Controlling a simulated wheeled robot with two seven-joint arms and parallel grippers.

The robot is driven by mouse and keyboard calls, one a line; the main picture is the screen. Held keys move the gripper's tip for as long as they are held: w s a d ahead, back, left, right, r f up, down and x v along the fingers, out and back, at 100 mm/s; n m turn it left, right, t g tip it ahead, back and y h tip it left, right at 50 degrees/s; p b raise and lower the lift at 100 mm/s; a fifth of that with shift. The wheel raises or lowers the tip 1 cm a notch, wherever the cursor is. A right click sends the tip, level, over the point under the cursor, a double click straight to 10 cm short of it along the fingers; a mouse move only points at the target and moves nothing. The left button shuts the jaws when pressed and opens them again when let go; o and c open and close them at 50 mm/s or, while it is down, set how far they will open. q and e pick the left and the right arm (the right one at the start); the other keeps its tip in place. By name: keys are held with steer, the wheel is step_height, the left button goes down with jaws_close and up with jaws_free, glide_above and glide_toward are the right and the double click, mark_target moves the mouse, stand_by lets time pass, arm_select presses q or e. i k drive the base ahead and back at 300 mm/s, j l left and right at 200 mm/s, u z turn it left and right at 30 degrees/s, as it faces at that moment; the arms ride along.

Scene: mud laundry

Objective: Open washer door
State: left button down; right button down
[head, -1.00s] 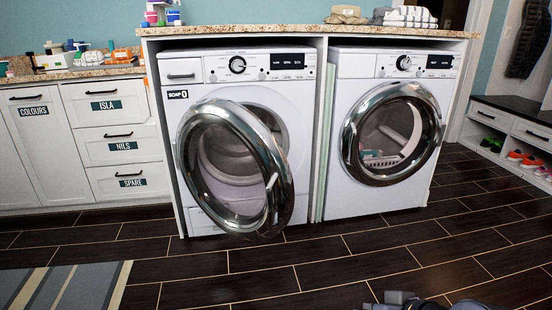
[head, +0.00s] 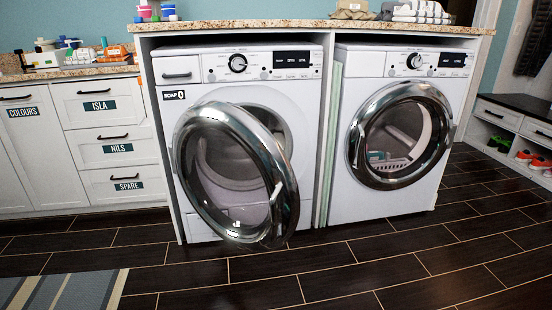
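The left machine (head: 188,99) is white, carries a "SOAP" label, and stands under the granite counter. Its round chrome-rimmed door (head: 285,196) is ajar, swung out toward me with its hinge side at the left. A vertical handle shows near the door's right edge. Part of the dark opening and grey seal shows behind it. The right machine (head: 366,65) is also white, and its round chrome-rimmed door (head: 364,169) looks shut. A white basket shows through its glass. Neither of my grippers is in view.
Dark tiled floor (head: 350,266) in front of the machines is clear. A striped rug (head: 88,290) lies at bottom left. White drawers (head: 117,147) stand left of the machines. A shoe bench (head: 505,120) is at right. Folded towels (head: 420,12) lie on the counter (head: 270,27).

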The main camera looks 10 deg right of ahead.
mark_target(239, 126)
steer(key=i, duration=1)
steer(key=j+u, duration=0.05)
